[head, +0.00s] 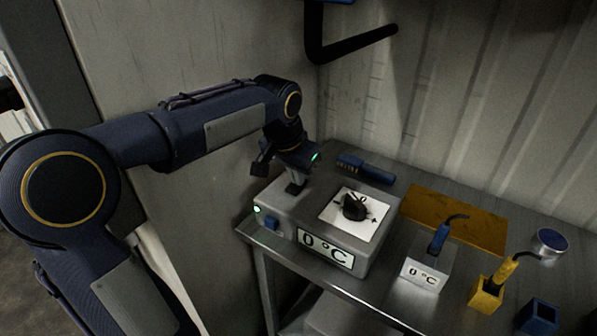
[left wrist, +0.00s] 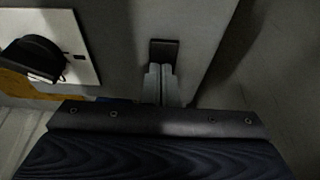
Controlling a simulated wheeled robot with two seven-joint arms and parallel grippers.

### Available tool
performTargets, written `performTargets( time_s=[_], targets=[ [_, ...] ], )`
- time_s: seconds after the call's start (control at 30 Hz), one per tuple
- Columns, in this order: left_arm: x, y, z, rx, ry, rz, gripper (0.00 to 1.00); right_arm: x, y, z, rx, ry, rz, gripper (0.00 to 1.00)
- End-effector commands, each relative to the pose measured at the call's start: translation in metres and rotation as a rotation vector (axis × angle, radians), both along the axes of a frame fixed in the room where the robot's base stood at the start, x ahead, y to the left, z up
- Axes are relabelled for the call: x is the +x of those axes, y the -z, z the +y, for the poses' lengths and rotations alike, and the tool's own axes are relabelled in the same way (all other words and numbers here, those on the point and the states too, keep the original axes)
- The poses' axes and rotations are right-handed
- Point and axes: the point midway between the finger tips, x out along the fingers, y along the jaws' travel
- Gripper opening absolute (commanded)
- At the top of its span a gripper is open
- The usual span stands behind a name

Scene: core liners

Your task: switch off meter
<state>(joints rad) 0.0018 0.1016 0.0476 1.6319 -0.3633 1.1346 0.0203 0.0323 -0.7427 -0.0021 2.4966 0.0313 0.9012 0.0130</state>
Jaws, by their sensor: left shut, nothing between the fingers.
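The meter (head: 312,246) is a grey box on the metal table, with a "0 °C" display on its front and a small lit green light (head: 256,209) at the front left. A black knob (head: 355,207) sits on a white plate on its top; the knob also shows in the left wrist view (left wrist: 34,57). A small blue part (head: 271,224) is on the front. My left gripper (head: 294,188) is shut and empty, pointing down at the top's left part. In the left wrist view its fingertips (left wrist: 161,72) are at a dark rectangular switch (left wrist: 164,50); I cannot tell whether they touch. My right gripper is out of view.
A wall stands close on the left.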

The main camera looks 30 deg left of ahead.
Motion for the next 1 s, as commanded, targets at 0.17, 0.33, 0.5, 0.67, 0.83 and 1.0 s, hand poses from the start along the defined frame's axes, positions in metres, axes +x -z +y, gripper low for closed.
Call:
performTargets(
  time_s=[0.17, 0.33, 0.5, 0.67, 0.83, 1.0],
  targets=[
    [-0.008, 0.000, 0.001, 0.000, -0.001, 0.002, 0.00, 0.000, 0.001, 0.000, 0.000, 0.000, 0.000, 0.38],
    [-0.008, 0.000, 0.001, 0.000, 0.000, 0.002, 0.00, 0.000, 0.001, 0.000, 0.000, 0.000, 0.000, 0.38],
    [-0.008, -0.002, 0.001, 0.000, 0.000, 0.001, 0.00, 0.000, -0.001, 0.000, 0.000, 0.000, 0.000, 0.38],
    [-0.006, -0.019, 0.001, 0.000, 0.000, 0.000, 0.00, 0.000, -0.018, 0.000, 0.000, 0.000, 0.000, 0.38],
    [-0.004, -0.053, 0.001, 0.000, 0.001, 0.002, 0.00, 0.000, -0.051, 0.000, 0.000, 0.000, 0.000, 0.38],
    [-0.018, -0.084, 0.003, 0.000, 0.001, -0.003, 0.00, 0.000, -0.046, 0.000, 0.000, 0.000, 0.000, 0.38]
  ],
)
